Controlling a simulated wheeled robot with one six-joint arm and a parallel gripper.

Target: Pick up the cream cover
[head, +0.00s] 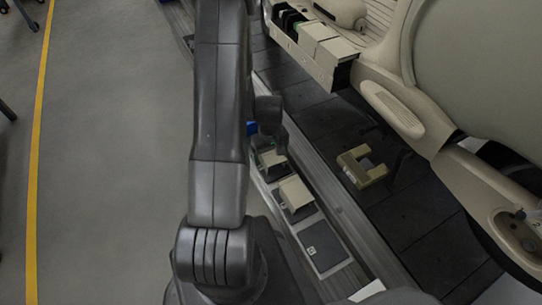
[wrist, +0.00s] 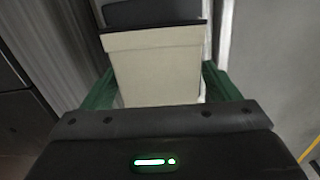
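In the wrist view a cream cover (wrist: 155,72), box-like with a wider rim, fills the space between the green fingers of my gripper (wrist: 158,82). One finger stands on each side of it, close to its side edges. The fingers are spread wide; a small gap shows beside the right finger. Contact at the fingertips is not clear. In the head view my gripper (head: 267,148) is low over a cream piece (head: 272,158) on the conveyor-side strip, partly hidden by my arm. A second cream block (head: 295,193) sits nearer on the same strip.
A grey plate (head: 322,245) lies on the strip nearer to me. A cream U-shaped part (head: 361,167) lies on the dark slats to the right. A large cream car-interior body (head: 400,105) with a box-filled tray is at the upper right.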

